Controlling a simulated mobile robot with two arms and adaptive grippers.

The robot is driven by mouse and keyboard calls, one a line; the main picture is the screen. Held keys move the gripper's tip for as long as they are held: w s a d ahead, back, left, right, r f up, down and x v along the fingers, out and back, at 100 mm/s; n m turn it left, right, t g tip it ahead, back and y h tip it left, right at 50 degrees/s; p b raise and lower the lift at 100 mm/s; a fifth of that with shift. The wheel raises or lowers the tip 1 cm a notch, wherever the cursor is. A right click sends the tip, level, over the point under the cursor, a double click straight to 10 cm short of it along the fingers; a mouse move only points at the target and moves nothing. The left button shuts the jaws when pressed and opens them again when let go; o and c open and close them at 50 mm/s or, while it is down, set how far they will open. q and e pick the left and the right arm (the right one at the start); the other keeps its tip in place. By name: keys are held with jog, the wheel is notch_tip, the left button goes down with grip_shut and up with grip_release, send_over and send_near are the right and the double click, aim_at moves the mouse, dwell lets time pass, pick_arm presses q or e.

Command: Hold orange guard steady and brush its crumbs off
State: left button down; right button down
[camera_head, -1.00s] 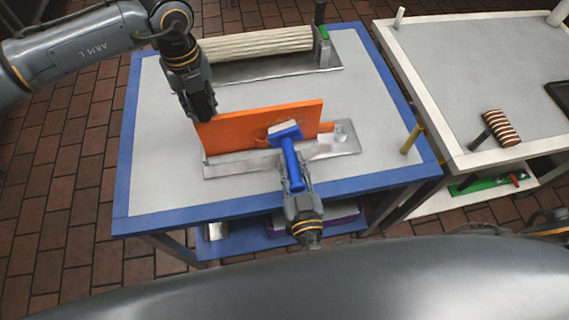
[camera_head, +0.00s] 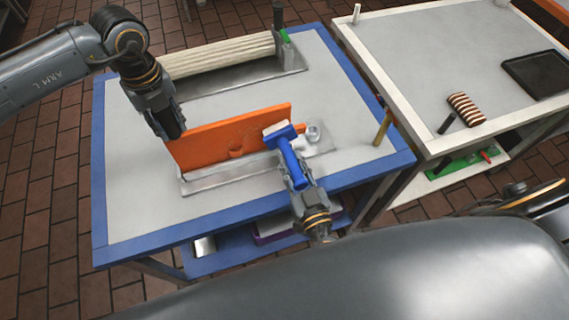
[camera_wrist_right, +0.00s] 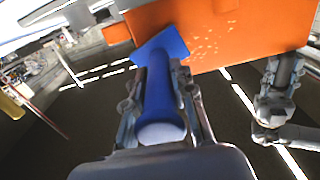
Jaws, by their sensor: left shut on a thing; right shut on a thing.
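The orange guard (camera_head: 222,140) stands upright on a grey metal base plate (camera_head: 205,183) on the blue-edged table. My left gripper (camera_head: 174,132) is shut on the guard's left end. My right gripper (camera_head: 298,187) is shut on the handle of the blue brush (camera_head: 291,160). The brush's pale head (camera_head: 277,129) is at the guard's right end, by its front face; whether it touches is unclear. In the right wrist view, the blue brush (camera_wrist_right: 160,95) is in front of the orange guard (camera_wrist_right: 245,35), where small pale crumbs (camera_wrist_right: 207,46) show.
A ribbed cream roller (camera_head: 220,54) on a metal plate lies at the table's back. A yellow-handled tool (camera_head: 383,128) stands at the right edge. A white-edged table (camera_head: 450,145) to the right holds a striped roll (camera_head: 466,107) and a dark tray (camera_head: 538,72).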

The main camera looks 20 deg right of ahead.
jog(key=shift+d, duration=0.4)
jog(key=shift+a, duration=6.95)
jog(key=shift+w+d, duration=0.1)
jog(key=shift+d, duration=6.85)
jog(key=shift+r, duration=1.6)
jog(key=shift+a, duration=2.95)
